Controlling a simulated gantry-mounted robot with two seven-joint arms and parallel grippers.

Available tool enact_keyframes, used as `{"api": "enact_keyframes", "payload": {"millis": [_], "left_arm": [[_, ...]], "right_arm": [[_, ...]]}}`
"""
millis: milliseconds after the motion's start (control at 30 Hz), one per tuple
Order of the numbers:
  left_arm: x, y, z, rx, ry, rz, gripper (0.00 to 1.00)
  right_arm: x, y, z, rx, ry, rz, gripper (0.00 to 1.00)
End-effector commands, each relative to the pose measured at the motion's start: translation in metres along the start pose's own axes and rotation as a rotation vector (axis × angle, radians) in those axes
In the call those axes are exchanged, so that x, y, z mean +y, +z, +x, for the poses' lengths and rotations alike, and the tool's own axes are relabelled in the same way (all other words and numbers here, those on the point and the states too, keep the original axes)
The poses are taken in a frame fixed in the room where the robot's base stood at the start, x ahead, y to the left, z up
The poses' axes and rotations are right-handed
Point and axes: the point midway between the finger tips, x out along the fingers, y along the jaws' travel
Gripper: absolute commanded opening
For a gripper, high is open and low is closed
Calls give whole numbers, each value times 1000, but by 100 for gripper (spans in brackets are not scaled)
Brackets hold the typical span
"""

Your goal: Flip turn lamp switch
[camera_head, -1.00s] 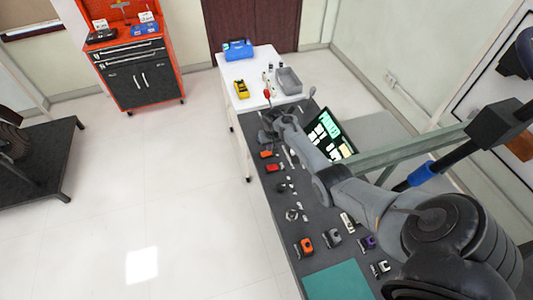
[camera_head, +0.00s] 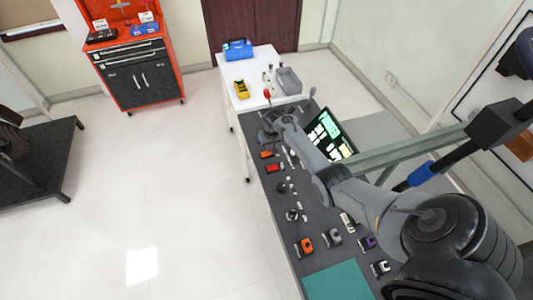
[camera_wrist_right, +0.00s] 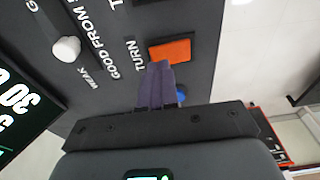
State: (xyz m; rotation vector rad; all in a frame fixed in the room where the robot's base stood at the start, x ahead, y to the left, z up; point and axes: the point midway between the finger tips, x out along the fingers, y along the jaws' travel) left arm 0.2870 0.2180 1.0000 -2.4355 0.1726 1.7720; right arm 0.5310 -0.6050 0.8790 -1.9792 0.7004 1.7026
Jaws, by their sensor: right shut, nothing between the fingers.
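The turn lamp switch (camera_wrist_right: 170,51) is an orange rectangular rocker in a dark panel, beside the printed word TURN in the right wrist view. My right gripper (camera_wrist_right: 160,68) is shut and empty. Its dark fingertips are at the lower edge of the orange switch in that view; I cannot tell whether they touch it. In the head view my right arm reaches along the dark bench, with the gripper (camera_head: 266,137) small at its far end. The switch cannot be picked out with certainty there. My left gripper is not in view.
A white knob (camera_wrist_right: 66,49) is on the same panel, and a blue part (camera_wrist_right: 181,94) shows beside the fingers. A lit screen (camera_head: 331,134) stands right of the arm. Several switches line the dark bench.

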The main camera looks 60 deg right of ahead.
Motion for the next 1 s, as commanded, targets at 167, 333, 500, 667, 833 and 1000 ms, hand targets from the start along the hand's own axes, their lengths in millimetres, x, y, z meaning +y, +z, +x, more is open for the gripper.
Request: {"api": "enact_keyframes", "payload": {"millis": [167, 333, 500, 667, 833, 1000], "left_arm": [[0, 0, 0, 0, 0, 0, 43], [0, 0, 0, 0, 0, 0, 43], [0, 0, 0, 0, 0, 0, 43], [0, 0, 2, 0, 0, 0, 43], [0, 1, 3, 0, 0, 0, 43], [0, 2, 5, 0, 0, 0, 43]], "right_arm": [[0, 0, 0, 0, 0, 0, 0], [0, 0, 0, 0, 0, 0, 0], [0, 0, 0, 0, 0, 0, 0], [0, 0, 2, 0, 0, 0, 0], [0, 1, 4, 0, 0, 0, 0], [0, 1, 7, 0, 0, 0, 0]]}}
